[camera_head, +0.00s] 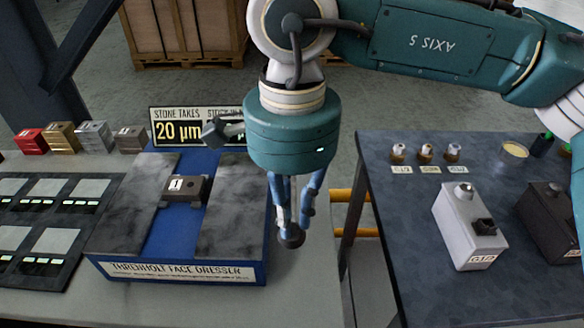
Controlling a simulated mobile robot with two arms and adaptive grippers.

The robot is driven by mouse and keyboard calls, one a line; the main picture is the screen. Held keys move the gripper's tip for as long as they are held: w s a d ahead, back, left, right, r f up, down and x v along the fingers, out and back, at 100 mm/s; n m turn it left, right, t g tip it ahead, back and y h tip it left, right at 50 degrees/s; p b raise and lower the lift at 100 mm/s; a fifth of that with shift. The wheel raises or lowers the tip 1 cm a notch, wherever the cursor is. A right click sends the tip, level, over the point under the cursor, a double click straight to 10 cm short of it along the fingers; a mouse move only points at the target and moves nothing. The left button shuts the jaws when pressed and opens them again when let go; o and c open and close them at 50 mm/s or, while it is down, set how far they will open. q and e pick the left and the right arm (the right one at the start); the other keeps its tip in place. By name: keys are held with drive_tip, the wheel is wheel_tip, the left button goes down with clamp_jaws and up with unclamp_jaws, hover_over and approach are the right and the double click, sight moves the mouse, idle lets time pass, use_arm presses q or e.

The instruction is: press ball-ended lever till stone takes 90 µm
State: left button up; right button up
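The blue face dresser (175,235) stands on the left bench. Its display (178,132) reads "STONE TAKES 20 µm", and the rest of its sign is partly hidden by my arm. A small dark block marked 1 (186,188) sits between two grey slabs on top. My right gripper (293,228) points down just right of the dresser, its blue fingers drawing together toward the tips. A dark ball (291,238) shows at the fingertips and looks like the lever's end; the lever's shaft is hidden. I cannot tell whether the fingers hold the ball or only touch it. My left gripper is out of view.
Red, tan and grey blocks (92,136) line the left bench behind a dark slotted tray (50,225). The right table (425,210) carries a pale switch box (468,228), a dark box (553,215) and small labelled pieces. A gap with yellow rails (350,196) separates the benches.

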drive_tip(key=shift+s+f+b, duration=0.2)
drive_tip(key=shift+f+b, duration=0.45)
drive_tip(key=shift+f, duration=0.6)
drive_tip(key=shift+r, duration=0.3)
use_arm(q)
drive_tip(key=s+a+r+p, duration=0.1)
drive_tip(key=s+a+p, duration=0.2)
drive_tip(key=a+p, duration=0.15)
use_arm(e)
drive_tip(key=r, duration=0.2)
drive_tip(key=w+r, duration=0.1)
drive_tip(key=r, duration=0.1)
drive_tip(key=shift+a+r+b, duration=0.1)
drive_tip(key=shift+r+b, duration=0.2)
drive_tip(key=shift+r, duration=0.05)
use_arm(q)
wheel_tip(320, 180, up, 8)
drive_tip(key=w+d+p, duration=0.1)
drive_tip(key=p, duration=0.7)
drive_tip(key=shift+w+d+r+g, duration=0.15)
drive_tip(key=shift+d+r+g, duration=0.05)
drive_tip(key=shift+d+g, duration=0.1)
use_arm(e)
wheel_tip(320, 180, up, 10)
drive_tip(key=w, duration=0.2)
drive_tip(key=shift+w+r, duration=0.2)
drive_tip(key=shift+w, duration=0.15)
